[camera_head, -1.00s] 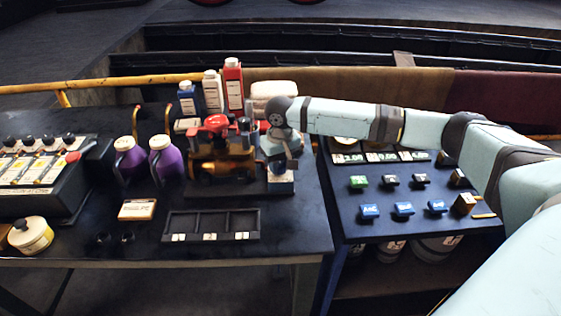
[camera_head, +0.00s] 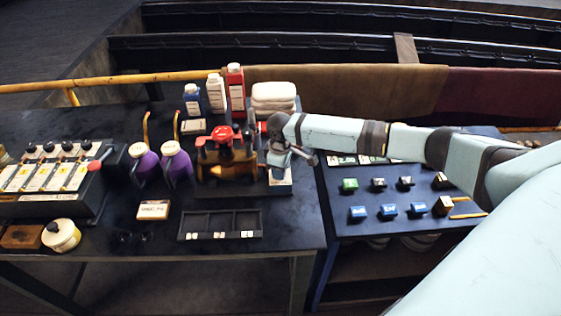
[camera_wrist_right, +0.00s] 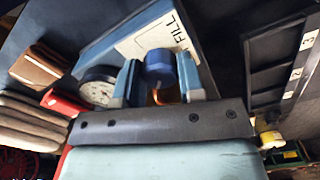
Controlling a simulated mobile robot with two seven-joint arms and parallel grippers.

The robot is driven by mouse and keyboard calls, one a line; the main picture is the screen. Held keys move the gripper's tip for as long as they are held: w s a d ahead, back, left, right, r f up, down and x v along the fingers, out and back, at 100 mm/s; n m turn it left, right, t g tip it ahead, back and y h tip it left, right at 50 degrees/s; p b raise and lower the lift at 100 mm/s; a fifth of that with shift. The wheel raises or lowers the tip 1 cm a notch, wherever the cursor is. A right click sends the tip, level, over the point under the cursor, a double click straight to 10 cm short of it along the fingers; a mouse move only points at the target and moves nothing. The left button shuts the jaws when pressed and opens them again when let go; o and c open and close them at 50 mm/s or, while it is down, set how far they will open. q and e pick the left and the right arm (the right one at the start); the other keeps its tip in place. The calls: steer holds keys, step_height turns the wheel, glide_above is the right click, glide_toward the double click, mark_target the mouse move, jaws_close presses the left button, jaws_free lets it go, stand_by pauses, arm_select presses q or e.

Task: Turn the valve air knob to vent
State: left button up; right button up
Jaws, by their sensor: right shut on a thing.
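A blue knob (camera_wrist_right: 158,68) stands between the two fingers of my right gripper (camera_wrist_right: 161,82) in the right wrist view. The fingers are shut on its sides. Behind it is a blue block with a white plate (camera_wrist_right: 152,40) reading FILL; other lettering is hidden, so I cannot tell where the knob points. A round gauge (camera_wrist_right: 98,88) sits to the left. In the head view my right gripper (camera_head: 279,162) reaches down at the right end of the small engine model (camera_head: 226,160) with a red top. The knob is hidden there. My left gripper is not in view.
Purple jugs (camera_head: 143,163) stand left of the model. Bottles (camera_head: 236,92) and folded white cloths (camera_head: 274,97) stand behind it. A black compartment tray (camera_head: 220,223) lies in front. A panel with blue and green buttons (camera_head: 389,211) is at right.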

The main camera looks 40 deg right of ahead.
steer(key=shift+r+n+p, duration=0.1)
steer(key=shift+n+p, duration=0.55)
steer(key=shift+n, duration=0.45)
steer(key=o, duration=0.9)
step_height(320, 180, up, 14)
steer(key=shift+f+b, duration=0.1)
steer(key=shift+b, duration=0.6)
steer(key=shift+a+f, duration=0.1)
